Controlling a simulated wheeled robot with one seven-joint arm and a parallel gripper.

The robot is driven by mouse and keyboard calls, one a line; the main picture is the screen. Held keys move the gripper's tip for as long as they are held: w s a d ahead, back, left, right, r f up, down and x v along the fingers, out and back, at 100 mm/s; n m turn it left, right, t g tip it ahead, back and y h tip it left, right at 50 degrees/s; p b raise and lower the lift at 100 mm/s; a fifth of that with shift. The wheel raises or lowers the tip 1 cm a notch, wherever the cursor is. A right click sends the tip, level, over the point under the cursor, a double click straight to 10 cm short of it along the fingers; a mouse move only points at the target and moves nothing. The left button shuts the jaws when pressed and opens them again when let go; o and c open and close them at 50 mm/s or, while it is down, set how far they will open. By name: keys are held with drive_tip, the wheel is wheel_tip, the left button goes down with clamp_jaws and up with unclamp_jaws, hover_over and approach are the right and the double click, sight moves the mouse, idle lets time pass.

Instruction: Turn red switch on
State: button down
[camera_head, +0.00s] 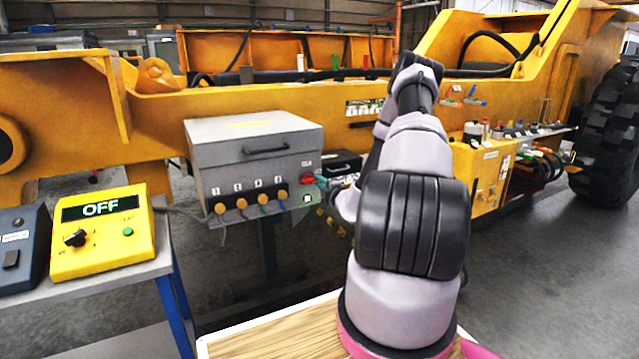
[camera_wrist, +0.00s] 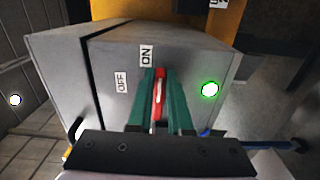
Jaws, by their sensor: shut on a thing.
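The red switch (camera_wrist: 159,88) is on the side of a grey metal box, between the green fingers of my gripper (camera_wrist: 160,75) in the wrist view. The fingers are shut on it. An ON label (camera_wrist: 146,55) sits just above the switch, and an OFF label (camera_wrist: 122,82) is to its left. A round green light (camera_wrist: 209,89) glows to the right of the switch. In the head view the grey box (camera_head: 252,150) stands in front of the yellow machine, and the red switch (camera_head: 307,179) shows at its lower right, beside my gripper's fingers.
A yellow panel (camera_head: 103,232) with a display reading OFF stands on a bench at the left. Numbered orange plugs (camera_head: 240,203) with cables line the box's lower front. A wooden tabletop (camera_head: 280,335) lies below my arm. A large tyre (camera_head: 608,135) is at the right.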

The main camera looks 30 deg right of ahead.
drive_tip(key=shift+f, duration=0.1)
drive_tip(key=c, duration=0.8)
unclamp_jaws()
drive_tip(key=shift+c, duration=0.2)
drive_tip(key=s, duration=1.1)
drive_tip(key=shift+d, duration=0.2)
